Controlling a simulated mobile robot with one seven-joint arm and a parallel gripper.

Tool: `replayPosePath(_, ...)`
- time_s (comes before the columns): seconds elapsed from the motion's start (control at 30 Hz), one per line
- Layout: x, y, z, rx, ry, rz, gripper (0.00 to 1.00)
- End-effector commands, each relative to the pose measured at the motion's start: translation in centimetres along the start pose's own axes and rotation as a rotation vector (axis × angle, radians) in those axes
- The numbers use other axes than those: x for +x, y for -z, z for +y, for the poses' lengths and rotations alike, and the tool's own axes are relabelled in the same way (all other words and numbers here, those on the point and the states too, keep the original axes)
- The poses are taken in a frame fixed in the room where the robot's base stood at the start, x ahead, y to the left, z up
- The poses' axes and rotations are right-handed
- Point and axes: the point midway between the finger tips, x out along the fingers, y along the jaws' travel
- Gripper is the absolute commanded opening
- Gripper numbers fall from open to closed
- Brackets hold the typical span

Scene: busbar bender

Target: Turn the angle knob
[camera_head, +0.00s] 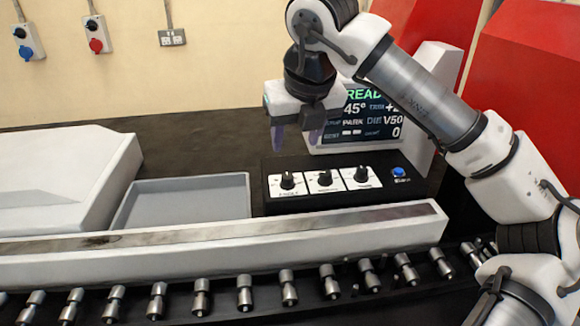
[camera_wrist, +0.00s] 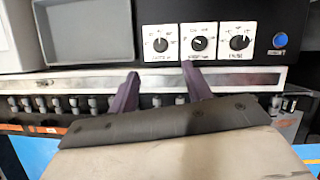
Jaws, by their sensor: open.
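The angle knob (camera_head: 287,180) is the leftmost of three black knobs on a black control box (camera_head: 420,187). It sits on a white dial plate; the small label looks like "ANGLE". In the wrist view the angle knob (camera_wrist: 160,45) is beyond the fingertips, roughly in line with the gap between them. My gripper (camera_head: 298,140) is open and empty, its purple fingers pointing down above and behind the knob row, apart from the box. In the wrist view my gripper (camera_wrist: 160,71) shows two spread fingers with nothing between them.
The middle knob (camera_head: 325,178), right knob (camera_head: 362,174) and blue button (camera_head: 399,172) share the box. A display (camera_head: 370,115) behind reads "READY" and 45°. A grey tray (camera_head: 180,200) lies left. A long pale rail (camera_head: 220,232) and several metal rollers (camera_head: 244,293) run in front.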

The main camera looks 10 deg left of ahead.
Motion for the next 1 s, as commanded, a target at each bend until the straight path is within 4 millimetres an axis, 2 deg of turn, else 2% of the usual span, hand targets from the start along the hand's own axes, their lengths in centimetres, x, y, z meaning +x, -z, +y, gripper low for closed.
replayPosePath(0.3,6.5,0.0,0.1,-0.001,-0.005,0.003,0.49)
replayPosePath(0.5,9.9,0.0,0.1,0.000,-0.004,0.002,0.49)
replayPosePath(0.7,11.5,0.0,0.1,0.000,-0.002,-0.001,0.49)
replayPosePath(1.0,11.8,0.0,0.1,0.000,-0.001,-0.001,0.49)
